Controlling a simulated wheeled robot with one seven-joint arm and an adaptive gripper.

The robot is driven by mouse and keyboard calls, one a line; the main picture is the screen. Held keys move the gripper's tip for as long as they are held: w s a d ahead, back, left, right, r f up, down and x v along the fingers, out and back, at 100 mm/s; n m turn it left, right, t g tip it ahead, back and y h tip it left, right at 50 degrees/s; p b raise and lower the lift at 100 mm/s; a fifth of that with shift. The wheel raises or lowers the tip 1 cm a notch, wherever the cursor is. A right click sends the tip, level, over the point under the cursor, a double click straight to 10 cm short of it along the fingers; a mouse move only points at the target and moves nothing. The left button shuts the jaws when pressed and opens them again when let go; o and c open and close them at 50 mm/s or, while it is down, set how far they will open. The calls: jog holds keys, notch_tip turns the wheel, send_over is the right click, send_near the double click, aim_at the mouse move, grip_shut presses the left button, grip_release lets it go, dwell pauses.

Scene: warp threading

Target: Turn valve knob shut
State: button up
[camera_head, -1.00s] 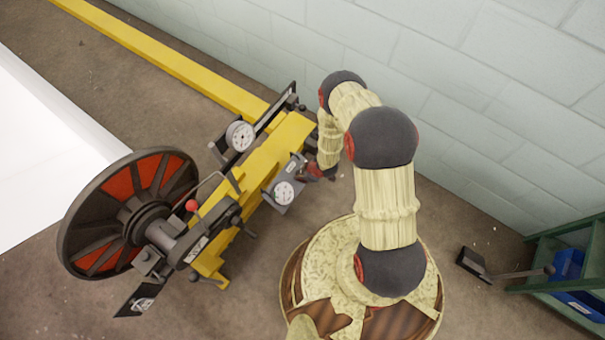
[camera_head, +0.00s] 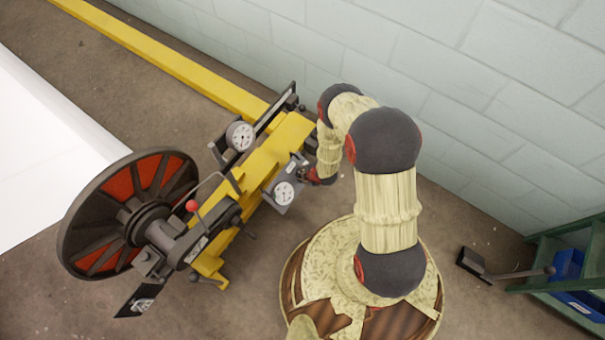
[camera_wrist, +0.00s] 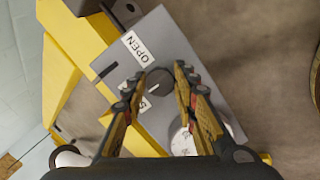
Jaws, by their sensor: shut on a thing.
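The valve knob (camera_wrist: 156,87) is a dark round knob on a grey metal plate (camera_wrist: 178,45) in the wrist view. A white label reading OPEN lies beside it, and a second label is mostly covered by my left finger. My gripper (camera_wrist: 158,76) has one finger on each side of the knob and is shut on it. In the head view my gripper (camera_head: 312,178) is at the right edge of the grey plate, which carries a white dial gauge (camera_head: 284,192). The knob itself is hidden there by the gripper and plate.
The plate is fixed to a yellow machine beam (camera_head: 262,160) with a second gauge (camera_head: 240,136), a red-tipped lever (camera_head: 192,206) and a large red-and-black wheel (camera_head: 125,215). A block wall (camera_head: 450,80) stands behind my arm. A green shelf (camera_head: 550,262) with blue bins is at right.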

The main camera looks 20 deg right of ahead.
dwell(0.5)
jog(key=o, duration=1.2)
jog(key=shift+c, duration=0.2)
jog(key=v, duration=1.2)
